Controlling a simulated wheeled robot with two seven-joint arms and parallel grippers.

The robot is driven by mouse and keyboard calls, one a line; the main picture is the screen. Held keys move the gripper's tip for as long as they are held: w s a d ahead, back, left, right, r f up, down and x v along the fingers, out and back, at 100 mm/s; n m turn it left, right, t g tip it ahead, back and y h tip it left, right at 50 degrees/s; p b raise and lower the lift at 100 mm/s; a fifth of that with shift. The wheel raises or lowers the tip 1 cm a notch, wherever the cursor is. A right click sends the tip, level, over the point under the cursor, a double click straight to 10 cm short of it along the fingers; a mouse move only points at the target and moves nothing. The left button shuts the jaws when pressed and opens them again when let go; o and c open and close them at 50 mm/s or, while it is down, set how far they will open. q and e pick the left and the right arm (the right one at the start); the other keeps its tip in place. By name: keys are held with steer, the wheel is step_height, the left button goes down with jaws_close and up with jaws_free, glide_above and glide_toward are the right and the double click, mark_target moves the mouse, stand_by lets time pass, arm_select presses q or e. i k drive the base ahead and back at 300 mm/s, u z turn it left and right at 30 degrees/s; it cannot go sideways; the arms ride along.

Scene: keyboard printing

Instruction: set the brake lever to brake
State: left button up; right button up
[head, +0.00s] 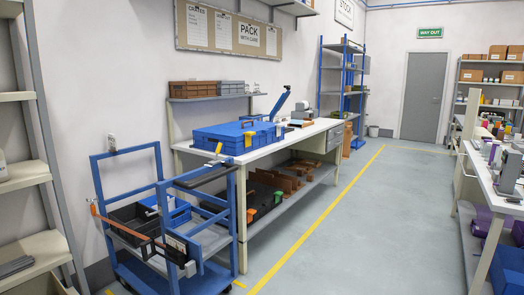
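A blue cart (158,166) stands at the lower left, beside the front end of the workbench. A black grip bar (207,177) runs along its upper right side. An orange bar (118,228) crosses the cart's near left side. Black bins and a blue bin lie in the cart. Neither of my grippers shows in the head view.
A white workbench (285,143) with a blue case (237,137) stands behind the cart. Grey shelving (20,175) is at the left edge. Another bench (508,207) stands at the right. The grey floor (360,230) between, with a yellow line, is clear.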

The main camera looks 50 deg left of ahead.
mark_target(218, 151)
steer(key=u, duration=0.35)
steer(key=i, duration=1.45)
steer(key=u, duration=1.65)
steer(key=i, duration=1)
steer(key=u, duration=1.15)
